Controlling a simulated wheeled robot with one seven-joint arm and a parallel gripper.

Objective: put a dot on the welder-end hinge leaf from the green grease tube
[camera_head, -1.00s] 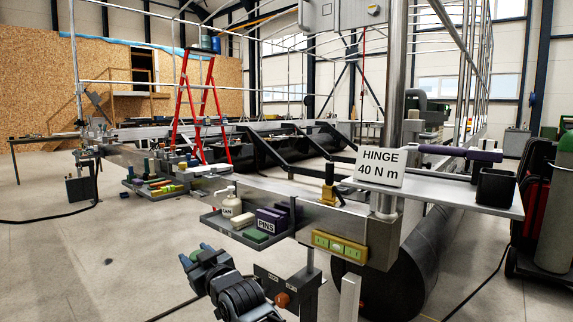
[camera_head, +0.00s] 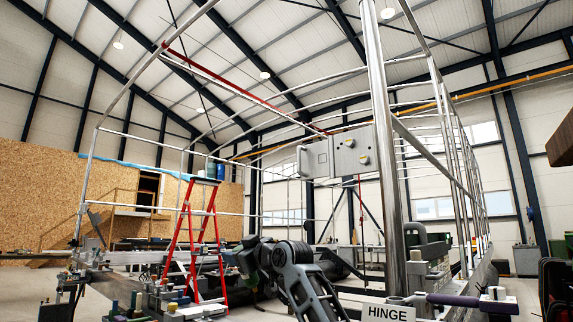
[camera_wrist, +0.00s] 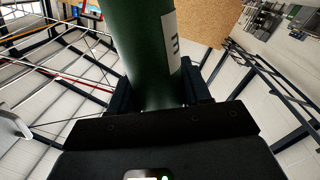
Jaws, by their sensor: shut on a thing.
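In the wrist view a dark green tube (camera_wrist: 145,50) with a white label stands between the two black fingers of my gripper (camera_wrist: 158,92). The gripper is shut on it. The tube's far end runs out of the top of the picture. In the head view my gripper (camera_head: 243,260) is at the end of my raised arm, left of the steel post, with a little green showing at it. I cannot make out the hinge leaf in either view; a white HINGE sign (camera_head: 388,312) shows at the bottom edge, cut off.
An upright steel post (camera_head: 378,150) stands right of my arm. A grey box (camera_head: 345,152) hangs on the frame above it. A red stepladder (camera_head: 200,225) stands behind, left of my gripper. A purple-handled tool (camera_head: 455,299) lies near the sign.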

